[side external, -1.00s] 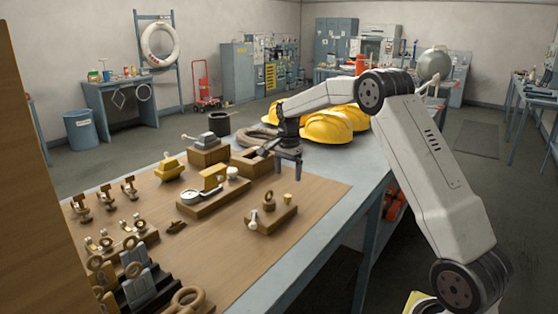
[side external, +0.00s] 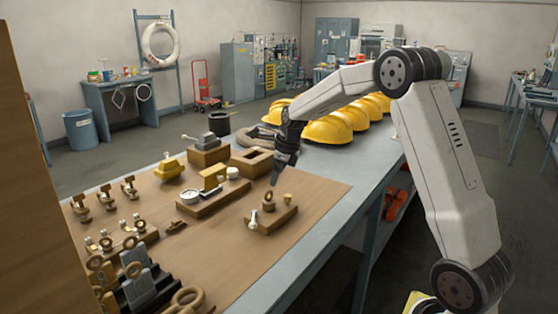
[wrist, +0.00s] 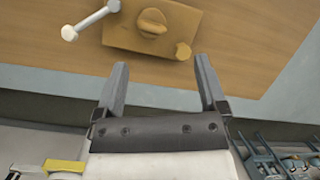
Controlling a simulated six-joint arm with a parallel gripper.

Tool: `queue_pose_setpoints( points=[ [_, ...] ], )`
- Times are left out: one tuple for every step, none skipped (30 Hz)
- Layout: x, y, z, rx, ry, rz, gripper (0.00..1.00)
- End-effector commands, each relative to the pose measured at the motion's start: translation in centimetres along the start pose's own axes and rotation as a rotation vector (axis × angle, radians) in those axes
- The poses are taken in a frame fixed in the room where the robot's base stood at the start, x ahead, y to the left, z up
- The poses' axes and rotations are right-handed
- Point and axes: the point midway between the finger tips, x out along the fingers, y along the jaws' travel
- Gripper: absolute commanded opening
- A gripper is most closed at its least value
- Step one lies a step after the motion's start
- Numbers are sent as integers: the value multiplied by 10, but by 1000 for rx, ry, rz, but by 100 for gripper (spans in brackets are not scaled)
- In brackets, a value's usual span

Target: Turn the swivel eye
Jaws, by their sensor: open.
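The swivel eye, a brown ring (side external: 268,198), stands upright on a small wooden block (side external: 268,223) near the right side of the wooden board. In the wrist view the eye (wrist: 152,24) is seen from above on its block (wrist: 125,40), near the top edge. My gripper (side external: 274,182) is just above and behind the eye, pointing down. In the wrist view its two fingers (wrist: 161,62) are apart with nothing between them, and the block lies just beyond the fingertips. A pale lever with round ends (wrist: 92,19) and a tan knob (wrist: 183,51) are on the same block.
A longer block with a gauge (side external: 190,197) and a square-holed wooden box (side external: 252,160) stand behind the eye's block. Several small fittings stand on the board's left. Yellow helmets (side external: 330,129) line the back. The board (side external: 320,197) is clear right of the eye.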

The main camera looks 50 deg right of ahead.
Motion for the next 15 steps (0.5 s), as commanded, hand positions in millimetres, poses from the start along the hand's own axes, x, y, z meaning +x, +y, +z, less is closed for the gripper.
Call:
queue_pose_setpoints(
  points=[
    [-2,3,0,70,-16,-8,91],
    [-2,4,1,113,-25,-12,91],
    [-3,6,1,165,-36,-16,91],
    [-4,7,1,202,-45,-19,91],
    [-4,8,2,235,-52,-21,91],
    [-5,8,2,275,-61,-24,91],
    [-5,9,2,300,-67,-25,91],
    [-5,10,2,323,-71,-26,91],
    [-5,11,2,348,-77,-27,91],
    [-6,11,2,362,-80,-28,91],
    [-6,11,2,374,-84,-29,91],
    [-6,11,3,384,-86,-29,91],
    [-6,11,3,390,-88,-30,91],
    [-6,11,3,393,-88,-30,91],
    [-6,12,3,396,-89,-30,91]
  ],
)
